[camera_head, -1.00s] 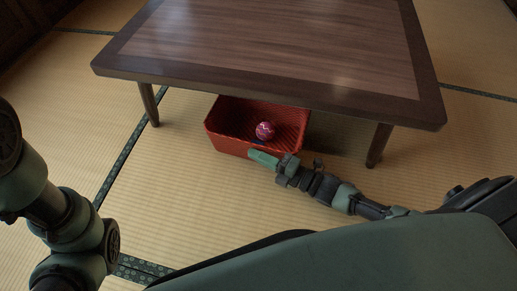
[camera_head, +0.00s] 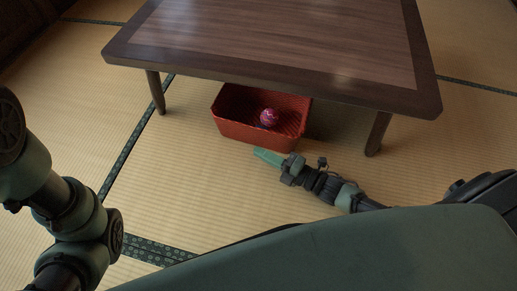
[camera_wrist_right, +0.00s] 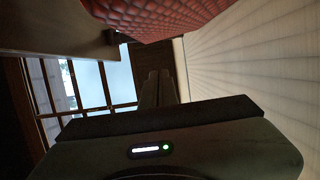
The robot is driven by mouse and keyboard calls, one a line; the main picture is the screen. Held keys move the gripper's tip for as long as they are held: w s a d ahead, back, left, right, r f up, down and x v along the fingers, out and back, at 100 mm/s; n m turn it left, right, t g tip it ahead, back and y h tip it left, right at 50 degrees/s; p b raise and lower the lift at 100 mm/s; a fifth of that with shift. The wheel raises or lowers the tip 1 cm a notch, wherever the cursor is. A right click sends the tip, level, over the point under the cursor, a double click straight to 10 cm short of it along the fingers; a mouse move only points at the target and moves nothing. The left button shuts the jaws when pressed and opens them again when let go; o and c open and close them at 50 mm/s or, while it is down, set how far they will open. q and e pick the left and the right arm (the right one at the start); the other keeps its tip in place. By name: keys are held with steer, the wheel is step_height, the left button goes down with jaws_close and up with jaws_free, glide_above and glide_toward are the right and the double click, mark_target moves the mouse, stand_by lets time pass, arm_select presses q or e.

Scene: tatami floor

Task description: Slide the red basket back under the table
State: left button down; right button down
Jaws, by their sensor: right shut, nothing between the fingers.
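The red basket (camera_head: 245,131) stands on the tatami at the front edge of the dark wooden table (camera_head: 270,45). The tabletop hides its back part. A pink patterned ball (camera_head: 269,117) lies inside it. My right gripper (camera_head: 257,154) is shut and empty, low in front of the basket's front wall, with a small gap seen between them. In the right wrist view, the basket's woven red side (camera_wrist_right: 170,18) fills the top, beyond the shut fingers (camera_wrist_right: 157,80). My left arm shows at the left, but its gripper is out of view.
Two table legs show, one left (camera_head: 155,92) and one right (camera_head: 377,134) of the basket, both clear of it. The tatami floor (camera_head: 190,180) in front and to the left is free. The wrist view also shows a bright window (camera_wrist_right: 105,85).

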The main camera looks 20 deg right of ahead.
steer(key=p+v, duration=0.3)
steer(key=v, duration=0.4)
steer(key=shift+s+d, duration=0.2)
steer(key=shift+s, duration=0.05)
steer(key=shift+s+d, duration=0.2)
steer(key=shift+s, duration=0.05)
